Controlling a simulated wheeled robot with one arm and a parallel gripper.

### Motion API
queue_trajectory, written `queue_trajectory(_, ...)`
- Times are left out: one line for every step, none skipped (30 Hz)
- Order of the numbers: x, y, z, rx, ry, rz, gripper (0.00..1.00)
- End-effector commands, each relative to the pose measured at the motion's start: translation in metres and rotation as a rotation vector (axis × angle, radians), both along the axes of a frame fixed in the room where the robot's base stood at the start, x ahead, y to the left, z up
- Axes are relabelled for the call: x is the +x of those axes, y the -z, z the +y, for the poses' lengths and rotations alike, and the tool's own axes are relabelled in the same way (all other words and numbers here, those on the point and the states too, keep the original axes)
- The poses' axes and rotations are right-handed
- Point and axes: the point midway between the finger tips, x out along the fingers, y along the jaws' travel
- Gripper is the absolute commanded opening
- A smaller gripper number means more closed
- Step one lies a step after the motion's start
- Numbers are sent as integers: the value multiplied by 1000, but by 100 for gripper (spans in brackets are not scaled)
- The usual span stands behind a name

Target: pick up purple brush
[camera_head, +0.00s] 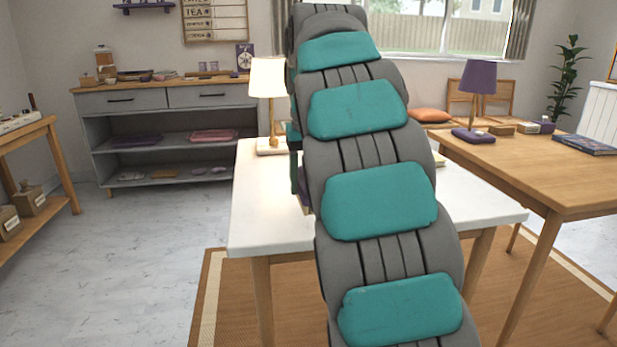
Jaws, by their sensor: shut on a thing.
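I cannot make out a purple brush in the camera_head view. My grey and teal arm stands across the middle of the picture and hides much of the white table (262,215) behind it. A narrow part of my arm's far side shows at its left edge, over the table. My gripper's fingertips are hidden behind the arm, so I cannot see what is between them.
A lit lamp (268,78) stands at the white table's back left. A wooden table (540,180) at right bears a purple lamp (477,78) and a blue book (585,144). A grey shelf unit (170,125) stands behind left; the left floor is clear.

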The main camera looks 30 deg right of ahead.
Motion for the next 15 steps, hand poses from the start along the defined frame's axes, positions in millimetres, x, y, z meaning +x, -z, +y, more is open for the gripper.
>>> queue_trajectory(-10, -1, 6, 0, 0, 0, 0)
queue_trajectory(-15, -1, 9, -1, 0, 0, 0)
queue_trajectory(-20, -2, 12, -1, -1, 0, 0)
queue_trajectory(-25, -2, 15, -1, -1, 0, 0)
queue_trajectory(-30, -3, 18, 0, -1, 0, 0)
queue_trajectory(-36, -3, 21, -1, -1, 0, 0)
queue_trajectory(-40, -4, 24, -1, -1, 0, 0)
queue_trajectory(-43, -4, 26, -1, -1, 0, 0)
queue_trajectory(-48, -5, 28, 0, -1, -1, 0)
queue_trajectory(-51, -5, 30, 0, -1, -1, 0)
queue_trajectory(-54, -6, 32, -1, -1, -2, 0)
queue_trajectory(-58, -7, 35, -1, -1, -2, 0)
queue_trajectory(-61, -7, 36, -1, -1, -2, 0)
queue_trajectory(-63, -7, 38, 0, -1, -1, 0)
queue_trajectory(-66, -7, 39, 0, -1, 0, 0)
